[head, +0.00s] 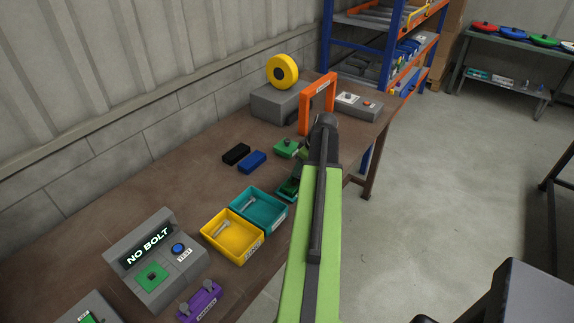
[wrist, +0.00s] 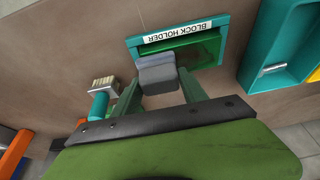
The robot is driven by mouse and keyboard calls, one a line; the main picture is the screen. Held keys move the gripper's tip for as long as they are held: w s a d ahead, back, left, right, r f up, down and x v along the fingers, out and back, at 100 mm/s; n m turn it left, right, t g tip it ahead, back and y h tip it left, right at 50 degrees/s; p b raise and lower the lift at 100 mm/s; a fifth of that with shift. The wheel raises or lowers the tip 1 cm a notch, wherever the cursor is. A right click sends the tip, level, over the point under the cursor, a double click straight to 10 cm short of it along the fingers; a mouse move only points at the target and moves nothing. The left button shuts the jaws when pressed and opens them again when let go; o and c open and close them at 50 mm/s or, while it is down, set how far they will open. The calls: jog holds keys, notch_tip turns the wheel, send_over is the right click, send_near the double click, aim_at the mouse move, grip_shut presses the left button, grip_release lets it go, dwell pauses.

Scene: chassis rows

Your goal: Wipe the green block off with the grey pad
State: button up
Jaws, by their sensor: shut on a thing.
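My gripper (wrist: 157,92) is shut on the grey pad (wrist: 157,72), which sits between its fingertips. The green block (wrist: 207,46) lies in the teal block holder (wrist: 222,30), labelled BLOCK HOLDER, in the wrist view. The pad overlaps the left part of the block in that view; I cannot tell whether they touch. In the head view the holder (head: 284,196) with the green block (head: 289,187) shows just left of my arm. My gripper is mostly hidden behind the arm there.
A brush (wrist: 101,98) with a teal handle lies beside the holder. A teal bin (head: 277,205) and a yellow bin (head: 235,258) stand left of the holder. Blue (head: 252,161) and black (head: 236,154) blocks, a green fixture (head: 286,148) and an orange frame (head: 304,110) stand farther back.

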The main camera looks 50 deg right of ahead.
jog(key=shift+d, duration=0.8)
jog(key=shift+s+a, duration=0.1)
jog(key=shift+a, duration=5.35)
notch_tip(320, 180, up, 8)
jog(key=p, duration=0.7)
jog(key=shift+t, duration=0.3)
jog(key=shift+f, duration=0.2)
notch_tip(320, 180, down, 6)
jog(key=b, duration=0.5)
jog(key=shift+b, duration=0.3)
jog(key=shift+d+f+b, duration=0.1)
jog(key=shift+f+b, duration=0.85)
jog(key=shift+b, duration=0.05)
